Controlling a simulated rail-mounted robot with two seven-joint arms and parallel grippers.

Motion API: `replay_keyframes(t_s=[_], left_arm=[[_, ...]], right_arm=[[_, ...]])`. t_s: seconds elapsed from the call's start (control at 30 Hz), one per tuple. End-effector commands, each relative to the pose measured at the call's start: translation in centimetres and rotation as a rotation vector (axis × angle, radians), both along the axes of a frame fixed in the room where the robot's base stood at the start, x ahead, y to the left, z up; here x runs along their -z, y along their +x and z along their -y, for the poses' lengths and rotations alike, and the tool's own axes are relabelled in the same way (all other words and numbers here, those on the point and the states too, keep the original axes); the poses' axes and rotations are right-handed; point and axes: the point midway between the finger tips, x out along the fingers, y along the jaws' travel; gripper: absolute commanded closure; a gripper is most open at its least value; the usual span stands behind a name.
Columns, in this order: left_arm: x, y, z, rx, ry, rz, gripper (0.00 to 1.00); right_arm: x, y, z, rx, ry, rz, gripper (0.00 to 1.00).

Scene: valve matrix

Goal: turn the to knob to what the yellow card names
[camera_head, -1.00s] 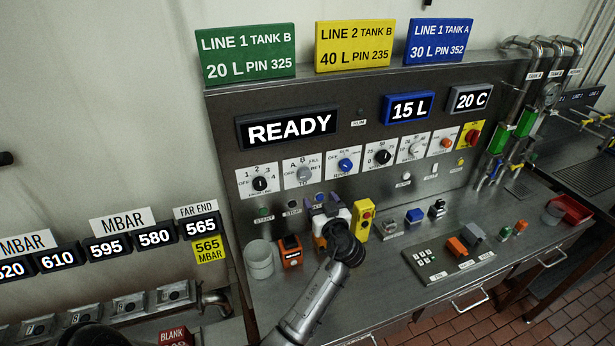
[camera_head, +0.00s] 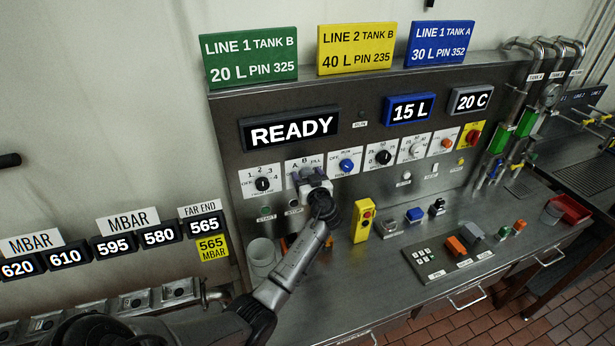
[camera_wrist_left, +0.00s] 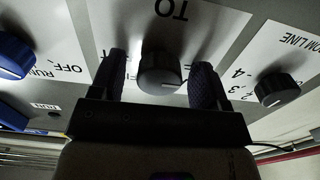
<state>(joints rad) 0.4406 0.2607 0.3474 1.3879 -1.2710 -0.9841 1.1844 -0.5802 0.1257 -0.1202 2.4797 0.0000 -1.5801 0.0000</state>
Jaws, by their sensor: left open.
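The yellow card (camera_head: 356,47) stands on top of the panel and reads "LINE 2 TANK B, 40 L, PIN 235". The TO knob is the second on the panel's knob row; its plate (camera_head: 297,165) shows A, B and FILL, and my gripper covers most of it. My left gripper (camera_head: 309,174) is open around the knob, one finger on each side, with gaps visible. My right gripper is not in view.
The from-line knob (camera_head: 262,184) is just left, and a blue knob (camera_head: 346,166) just right. The display (camera_head: 291,128) reads READY.

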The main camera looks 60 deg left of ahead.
Motion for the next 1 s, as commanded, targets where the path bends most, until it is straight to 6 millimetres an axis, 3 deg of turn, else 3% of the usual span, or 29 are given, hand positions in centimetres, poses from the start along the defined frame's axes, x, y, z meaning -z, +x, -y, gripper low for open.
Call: replay_keyframes(t_s=[0.23,0.73,1.0], left_arm=[[-0.01,0.00,-0.01,0.000,0.000,0.000,0.33],[0.00,0.00,0.02,0.000,0.000,0.000,0.80],[0.07,-0.01,0.02,0.000,0.009,-0.037,0.80]], right_arm=[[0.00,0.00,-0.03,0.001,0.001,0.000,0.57],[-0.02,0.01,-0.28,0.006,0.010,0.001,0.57],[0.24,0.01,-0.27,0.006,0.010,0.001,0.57]])
